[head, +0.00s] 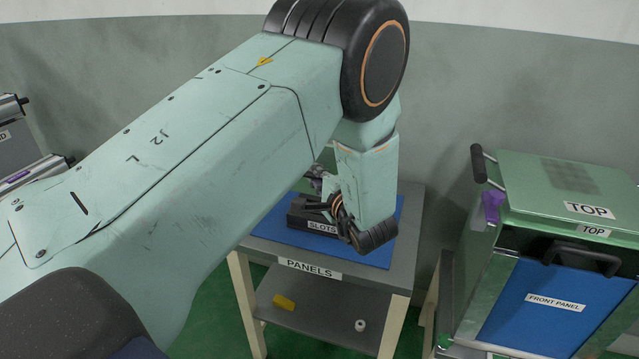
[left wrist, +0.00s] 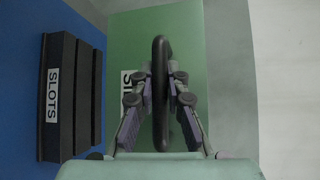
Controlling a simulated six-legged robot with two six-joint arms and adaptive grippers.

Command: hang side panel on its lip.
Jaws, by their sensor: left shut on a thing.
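My left gripper (left wrist: 160,85) is shut on the black handle (left wrist: 160,120) of a green side panel (left wrist: 190,40), whose label is partly covered and reads "SI". In the head view my left gripper (head: 322,188) is above the panels table, and my arm hides nearly all of the panel. A black slots block (head: 313,222) sits on the blue mat below; in the left wrist view the block (left wrist: 60,100) lies left of the panel. I cannot tell whether the panel touches the block. The green cabinet (head: 555,185) stands at the right; I cannot make out its side lip. My right gripper is not in view.
A gap separates table and cabinet.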

